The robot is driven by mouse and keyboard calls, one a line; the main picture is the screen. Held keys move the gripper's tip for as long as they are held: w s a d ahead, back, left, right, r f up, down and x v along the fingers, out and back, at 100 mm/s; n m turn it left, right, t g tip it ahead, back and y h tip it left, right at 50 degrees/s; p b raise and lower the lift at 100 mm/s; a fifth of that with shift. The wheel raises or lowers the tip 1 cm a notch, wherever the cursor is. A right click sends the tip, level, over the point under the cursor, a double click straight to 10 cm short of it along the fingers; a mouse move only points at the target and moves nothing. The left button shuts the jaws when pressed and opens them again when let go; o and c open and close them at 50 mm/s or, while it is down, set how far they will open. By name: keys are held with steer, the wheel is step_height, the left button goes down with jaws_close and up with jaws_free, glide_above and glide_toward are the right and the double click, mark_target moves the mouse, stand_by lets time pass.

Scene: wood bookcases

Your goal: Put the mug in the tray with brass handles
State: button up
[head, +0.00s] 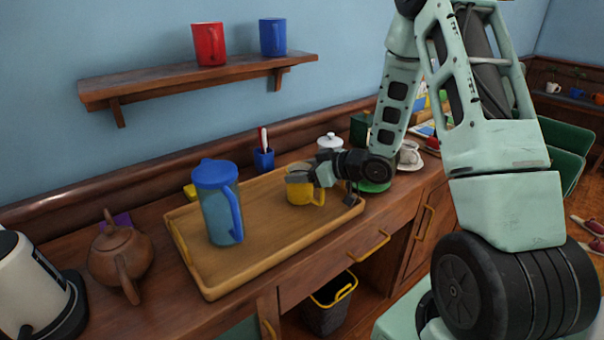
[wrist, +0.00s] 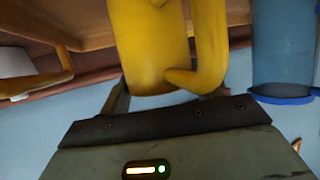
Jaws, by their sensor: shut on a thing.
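A yellow mug (head: 304,196) is over the right part of the wooden tray (head: 215,281) on the counter. My gripper (head: 303,176) reaches in from the right and is shut on the mug near its rim. The mug looks upright in the head view; I cannot tell whether its base touches the tray. In the wrist view the mug (wrist: 150,50) fills the upper middle, with its handle to the right and its base cut off by the frame. One tray handle (head: 180,243) shows at the left end.
A blue-lidded pitcher (head: 220,208) stands in the left part of the tray. A brown teapot (head: 118,258) and a kettle (head: 32,285) stand further left. A pen cup (head: 264,159) and a white lidded jar (head: 330,144) are behind. A shelf (head: 180,84) holds red and blue mugs.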

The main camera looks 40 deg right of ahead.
steer(key=shift+f, duration=0.2)
steer(key=shift+f, duration=0.15)
steer(key=o, duration=1.2)
